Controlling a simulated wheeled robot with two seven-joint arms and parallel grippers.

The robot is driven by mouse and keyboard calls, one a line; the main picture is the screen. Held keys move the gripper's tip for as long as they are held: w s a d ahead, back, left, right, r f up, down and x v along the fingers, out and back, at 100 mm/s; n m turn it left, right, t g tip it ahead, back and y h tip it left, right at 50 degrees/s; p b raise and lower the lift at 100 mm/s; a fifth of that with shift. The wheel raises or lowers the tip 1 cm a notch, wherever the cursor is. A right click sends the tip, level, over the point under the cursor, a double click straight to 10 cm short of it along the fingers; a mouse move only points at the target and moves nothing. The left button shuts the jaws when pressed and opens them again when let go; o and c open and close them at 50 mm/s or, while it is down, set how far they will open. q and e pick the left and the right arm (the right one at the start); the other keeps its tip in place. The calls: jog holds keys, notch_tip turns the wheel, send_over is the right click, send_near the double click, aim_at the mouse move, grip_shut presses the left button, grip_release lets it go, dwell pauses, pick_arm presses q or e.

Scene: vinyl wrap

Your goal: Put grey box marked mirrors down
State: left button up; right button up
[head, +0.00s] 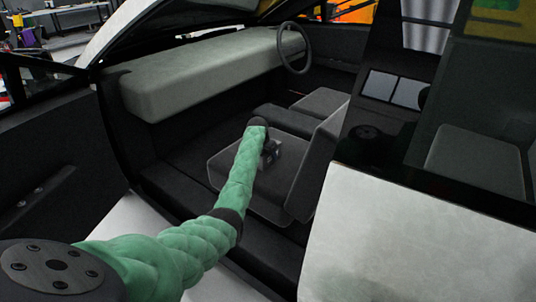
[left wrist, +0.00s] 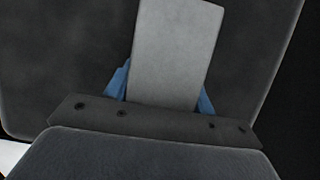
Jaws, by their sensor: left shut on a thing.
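The grey box (left wrist: 175,50) shows in the left wrist view as a plain light-grey slab. It stands between the two blue fingers of my left gripper (left wrist: 163,85), which is shut on it. No marking is readable on the face I see. In the head view my green-sleeved left arm reaches into the car, and the left gripper (head: 270,152) is over the near dark-grey seat (head: 228,172). The box is small and hard to make out there. I cannot tell whether it touches the seat. My right gripper is not in view.
The seat's backrest (head: 318,165) rises just right of the gripper. A long grey dashboard (head: 205,75) and a steering wheel (head: 281,50) lie beyond. The dark door sill (head: 190,205) and white body panel (head: 415,235) bound the opening. The seat cushion around the gripper looks clear.

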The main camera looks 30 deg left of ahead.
pick_arm(q)
jog(key=shift+r, duration=0.1)
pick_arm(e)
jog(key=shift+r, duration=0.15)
pick_arm(q)
jog(key=o, duration=1.2)
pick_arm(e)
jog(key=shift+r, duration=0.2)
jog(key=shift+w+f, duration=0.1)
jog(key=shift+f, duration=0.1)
pick_arm(q)
jog(key=v, duration=1)
jog(key=shift+s+r, duration=0.2)
jog(key=shift+r, duration=0.15)
jog(key=shift+s+r, duration=0.2)
jog(key=shift+r, duration=0.3)
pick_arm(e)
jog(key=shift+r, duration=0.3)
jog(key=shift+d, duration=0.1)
